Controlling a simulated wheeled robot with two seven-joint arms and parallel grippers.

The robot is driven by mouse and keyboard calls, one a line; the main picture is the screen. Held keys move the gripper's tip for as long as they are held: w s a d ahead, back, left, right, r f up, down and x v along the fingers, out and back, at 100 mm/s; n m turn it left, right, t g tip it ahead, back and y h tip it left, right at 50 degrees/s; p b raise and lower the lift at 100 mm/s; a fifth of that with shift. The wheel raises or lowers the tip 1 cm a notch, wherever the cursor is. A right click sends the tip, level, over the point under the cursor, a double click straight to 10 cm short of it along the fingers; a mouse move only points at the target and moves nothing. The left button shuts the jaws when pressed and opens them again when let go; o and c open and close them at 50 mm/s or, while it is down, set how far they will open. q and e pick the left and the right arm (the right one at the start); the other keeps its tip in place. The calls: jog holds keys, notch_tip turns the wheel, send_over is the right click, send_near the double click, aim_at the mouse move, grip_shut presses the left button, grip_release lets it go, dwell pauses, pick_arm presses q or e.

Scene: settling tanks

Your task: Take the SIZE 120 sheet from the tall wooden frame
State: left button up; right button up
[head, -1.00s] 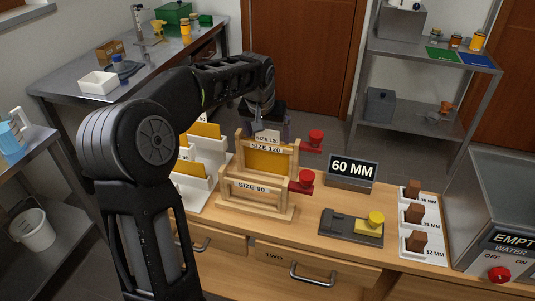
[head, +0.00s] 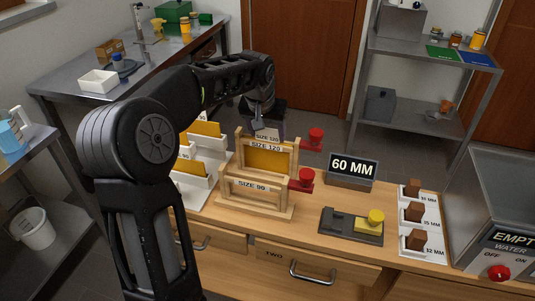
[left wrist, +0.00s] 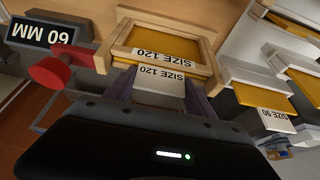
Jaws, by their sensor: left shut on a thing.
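The tall wooden frame (head: 240,146) stands on the wooden bench and carries a SIZE 120 label. A yellow sheet (head: 270,161) sits in it, with a white SIZE 120 tab (head: 267,137) at its top edge. My left gripper (head: 266,132) comes down from above and behind the frame. In the left wrist view my left gripper (left wrist: 161,90) is shut on the sheet's white tab (left wrist: 160,78), close to the frame's rim (left wrist: 196,68). The fingertips are partly hidden in the head view. My right gripper is not in view.
Red knobs (head: 316,135) (head: 306,177) are at the frames' right sides. A white rack (head: 201,170) with yellow sheets is left. A 60 MM sign (head: 353,168) and a dark gauge block (head: 340,225) are right.

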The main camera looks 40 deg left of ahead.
pick_arm(q)
jog(key=c, duration=1.1)
jog(key=shift+r, duration=0.75)
notch_tip(320, 180, up, 16)
jog(key=p, duration=0.2)
jog(key=shift+r, duration=0.25)
